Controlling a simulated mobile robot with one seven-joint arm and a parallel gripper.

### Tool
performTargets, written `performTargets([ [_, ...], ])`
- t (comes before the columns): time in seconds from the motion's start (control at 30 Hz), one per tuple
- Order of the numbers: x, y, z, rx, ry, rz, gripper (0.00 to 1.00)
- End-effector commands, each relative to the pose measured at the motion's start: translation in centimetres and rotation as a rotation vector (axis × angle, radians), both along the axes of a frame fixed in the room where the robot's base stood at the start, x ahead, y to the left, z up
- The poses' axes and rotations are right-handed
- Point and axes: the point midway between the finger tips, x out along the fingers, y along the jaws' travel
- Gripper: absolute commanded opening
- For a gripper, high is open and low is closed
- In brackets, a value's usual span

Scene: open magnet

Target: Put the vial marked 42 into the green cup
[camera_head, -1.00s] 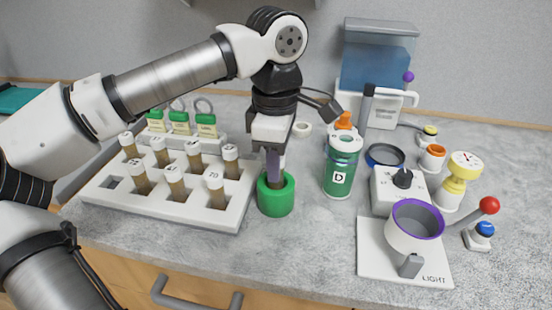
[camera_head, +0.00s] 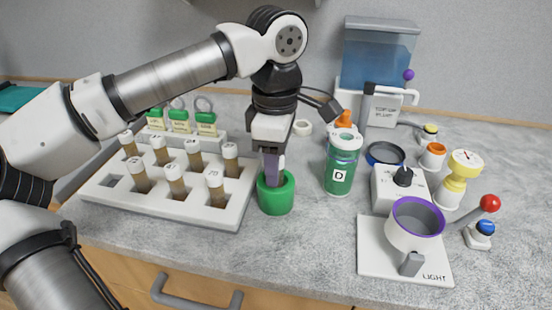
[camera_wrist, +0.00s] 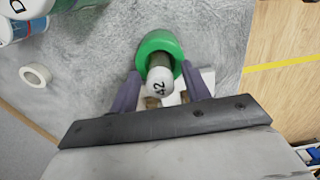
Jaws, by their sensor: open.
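The vial marked 42 (camera_wrist: 160,82) stands in the green cup (camera_wrist: 150,42), its white numbered cap facing my wrist camera. The green cup (camera_head: 276,203) also shows in the head view, just right of the vial rack. My gripper (camera_head: 272,180) points down over the cup with its fingertips near the rim. In the wrist view the purple fingers of my gripper (camera_wrist: 160,72) lie on either side of the vial, open, with gaps visible beside the cap. The vial's lower end is hidden inside the cup.
A white rack (camera_head: 150,207) with several brown vials stands close left of the cup. A green jar marked D (camera_head: 340,176) stands to the right. A purple-rimmed pot (camera_head: 413,232) sits on a white base further right. The countertop in front of the cup is clear.

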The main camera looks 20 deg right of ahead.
Motion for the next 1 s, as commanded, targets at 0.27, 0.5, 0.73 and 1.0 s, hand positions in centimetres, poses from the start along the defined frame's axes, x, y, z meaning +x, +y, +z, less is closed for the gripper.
performTargets([
  [0.27,0.1,-0.1,5.2,-0.001,-0.004,0.003,0.47],
  [0.5,0.0,0.0,10.1,-0.001,-0.002,0.001,0.47],
  [0.73,0.0,0.0,12.2,-0.001,-0.001,0.000,0.47],
  [1.0,0.0,0.0,12.4,-0.004,0.001,-0.002,0.47],
])
